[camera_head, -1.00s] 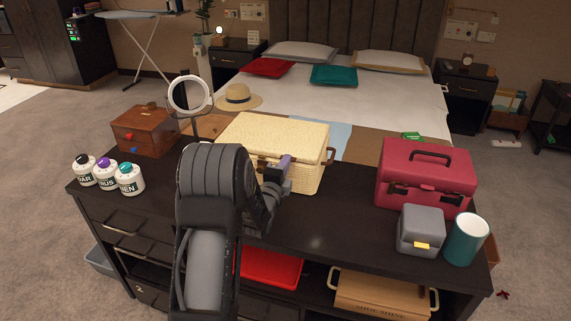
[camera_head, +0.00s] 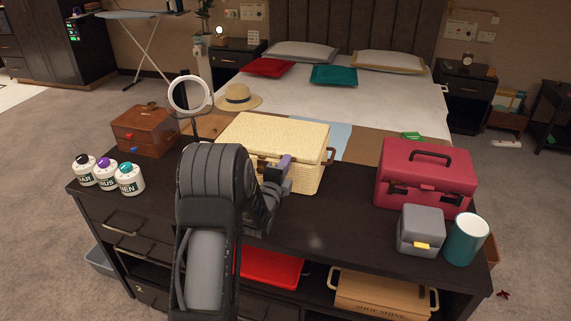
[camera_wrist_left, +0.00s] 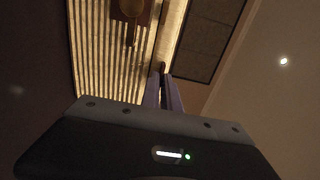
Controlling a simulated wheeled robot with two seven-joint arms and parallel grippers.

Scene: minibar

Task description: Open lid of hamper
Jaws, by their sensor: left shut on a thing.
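The hamper (camera_head: 309,178) is a cream woven box with brown side handles on the dark dresser top. Its lid (camera_head: 276,135) lies flat and looks closed. My left gripper (camera_head: 283,168) is at the front face of the hamper, just under the lid's front edge, and is shut on a small part there. In the left wrist view, the purple fingers (camera_wrist_left: 163,92) meet at a small dark piece, perhaps the latch, beside the ribbed hamper wall (camera_wrist_left: 100,50). My arm hides the hamper's front left part. My right gripper is not in view.
A red case (camera_head: 427,178), a grey box (camera_head: 420,231) and a teal cup (camera_head: 466,240) stand to the right. A wooden box (camera_head: 145,132) and several labelled jars (camera_head: 130,180) stand to the left. A ring mirror (camera_head: 190,95) rises behind my arm.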

